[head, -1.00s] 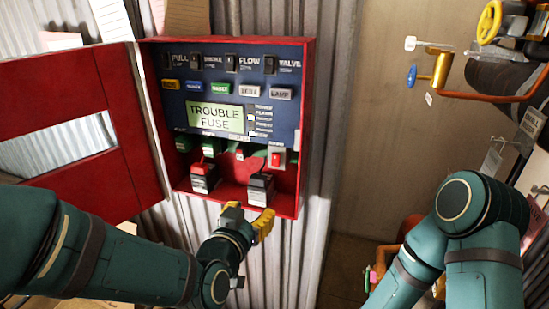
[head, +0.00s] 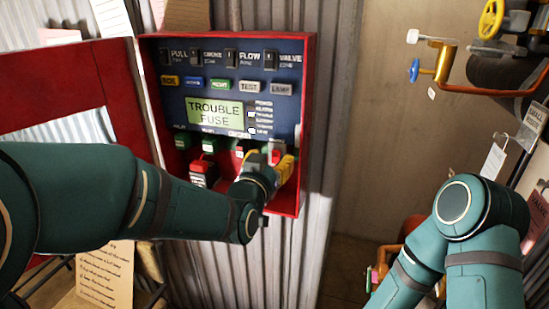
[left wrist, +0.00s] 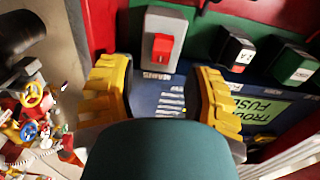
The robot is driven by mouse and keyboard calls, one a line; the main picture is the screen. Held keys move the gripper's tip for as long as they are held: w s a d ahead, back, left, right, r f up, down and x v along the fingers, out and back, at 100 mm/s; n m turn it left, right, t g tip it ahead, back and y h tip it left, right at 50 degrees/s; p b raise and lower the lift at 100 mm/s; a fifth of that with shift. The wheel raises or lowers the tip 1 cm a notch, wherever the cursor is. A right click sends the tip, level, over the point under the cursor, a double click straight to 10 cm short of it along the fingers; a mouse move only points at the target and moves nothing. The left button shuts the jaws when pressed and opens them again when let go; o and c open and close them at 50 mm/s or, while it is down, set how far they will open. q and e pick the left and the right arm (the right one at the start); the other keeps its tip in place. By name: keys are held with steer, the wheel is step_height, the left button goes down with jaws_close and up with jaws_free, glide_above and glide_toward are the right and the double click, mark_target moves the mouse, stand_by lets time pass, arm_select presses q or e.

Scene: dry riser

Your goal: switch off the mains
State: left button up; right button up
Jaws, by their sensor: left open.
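The mains switch (left wrist: 162,47) is a red rocker on a pale grey block, with an upside-down label beside it in the left wrist view. In the head view its red part (head: 275,157) shows at the lower right of the panel, partly hidden by my gripper. My left gripper (head: 268,164) is open, its yellow fingers inside the red cabinet at the switch. In the left wrist view the open fingers (left wrist: 161,92) stand either side of the switch's line, with nothing between them; contact cannot be told. My right arm shows at the right, its gripper out of view.
The red cabinet (head: 310,100) has its door (head: 60,85) swung open to the left. A lit display (head: 214,112) reads "TROUBLE FUSE". Green-and-black blocks (head: 209,146) and a red-topped battery terminal (head: 203,173) sit nearby. Pipes with a yellow handwheel (head: 491,18) are at the right.

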mark_target(276, 157)
arm_select(q)
steer(key=shift+x, duration=1.35)
steer(key=shift+o, duration=0.2)
jaws_close()
